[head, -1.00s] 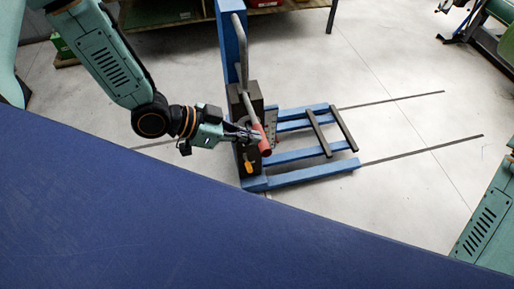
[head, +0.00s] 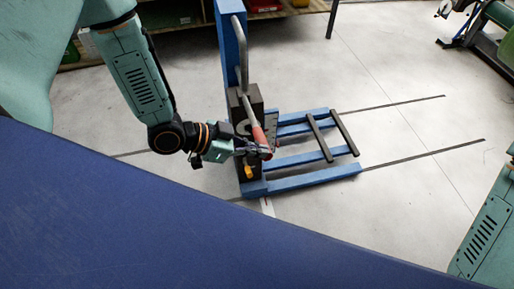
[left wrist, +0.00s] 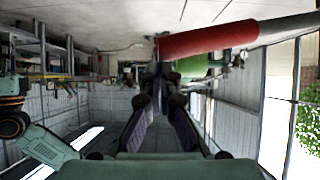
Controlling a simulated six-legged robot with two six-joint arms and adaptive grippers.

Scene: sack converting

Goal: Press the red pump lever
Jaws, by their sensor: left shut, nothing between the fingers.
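The red pump lever (head: 260,137) has a red grip on a grey rod and slants down from the dark pump block of a blue lift stacker (head: 232,45). My left gripper (head: 262,151) comes in from the left, shut and empty, with its tips at the lower end of the red grip. In the left wrist view the red grip (left wrist: 205,40) lies just above and right of my shut fingertips (left wrist: 160,72). I cannot tell whether they touch it. My right gripper is out of view.
An orange-yellow knob (head: 250,172) sits low on the pump block. The stacker's blue forks (head: 315,178) reach right over the pale floor. A large dark blue surface (head: 120,220) fills the lower left. Green machinery (head: 490,30) stands at the upper right.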

